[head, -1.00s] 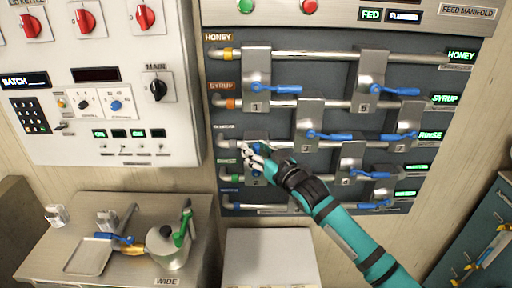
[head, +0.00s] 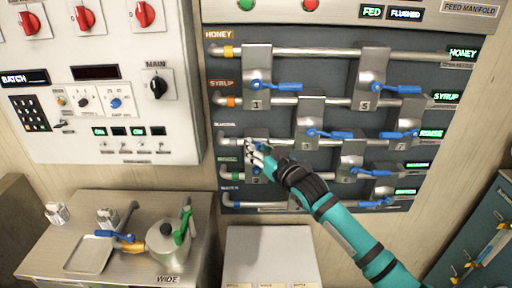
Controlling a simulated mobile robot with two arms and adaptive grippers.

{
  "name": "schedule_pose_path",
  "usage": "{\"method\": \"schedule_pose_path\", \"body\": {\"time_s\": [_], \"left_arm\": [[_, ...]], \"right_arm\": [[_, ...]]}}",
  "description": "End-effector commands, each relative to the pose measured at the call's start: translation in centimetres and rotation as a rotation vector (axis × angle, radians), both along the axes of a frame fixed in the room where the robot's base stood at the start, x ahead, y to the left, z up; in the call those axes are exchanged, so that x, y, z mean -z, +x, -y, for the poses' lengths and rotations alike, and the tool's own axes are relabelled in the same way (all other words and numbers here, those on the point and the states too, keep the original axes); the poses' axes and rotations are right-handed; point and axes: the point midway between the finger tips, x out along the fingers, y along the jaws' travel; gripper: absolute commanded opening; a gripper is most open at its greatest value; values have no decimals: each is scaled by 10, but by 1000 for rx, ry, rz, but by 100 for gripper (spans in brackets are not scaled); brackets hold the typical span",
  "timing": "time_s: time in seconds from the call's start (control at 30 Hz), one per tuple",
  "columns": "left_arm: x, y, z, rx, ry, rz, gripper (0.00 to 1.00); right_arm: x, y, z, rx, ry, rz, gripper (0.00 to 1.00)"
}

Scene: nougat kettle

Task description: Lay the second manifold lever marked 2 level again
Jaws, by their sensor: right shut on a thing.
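The feed manifold panel (head: 225,120) carries steel pipes and blue levers on numbered valve brackets. The second lever (head: 260,147) is at the lower left valve, below lever 1 (head: 283,86). Only a bit of its blue shows, so its angle is hard to tell. My right gripper (head: 253,152) reaches in from the lower right and is shut on the second lever, covering most of it and part of its bracket (head: 256,181). My left gripper is out of view.
The other blue levers, such as lever 5 (head: 398,89) and lever 7 (head: 399,134), lie about level. The white control panel (head: 110,75) is at the left. A kettle (head: 167,246) and a tray (head: 88,254) stand on the counter below.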

Motion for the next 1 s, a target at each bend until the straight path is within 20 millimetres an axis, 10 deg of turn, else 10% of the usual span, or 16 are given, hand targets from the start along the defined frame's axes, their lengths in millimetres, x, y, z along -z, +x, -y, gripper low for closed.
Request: {"method": "schedule_pose_path", "body": {"time_s": [0.57,1.0], "left_arm": [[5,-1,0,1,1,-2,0],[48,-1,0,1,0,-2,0]], "right_arm": [[8,-1,3,1,13,-9,0],[21,-1,31,3,288,-12,0]]}}
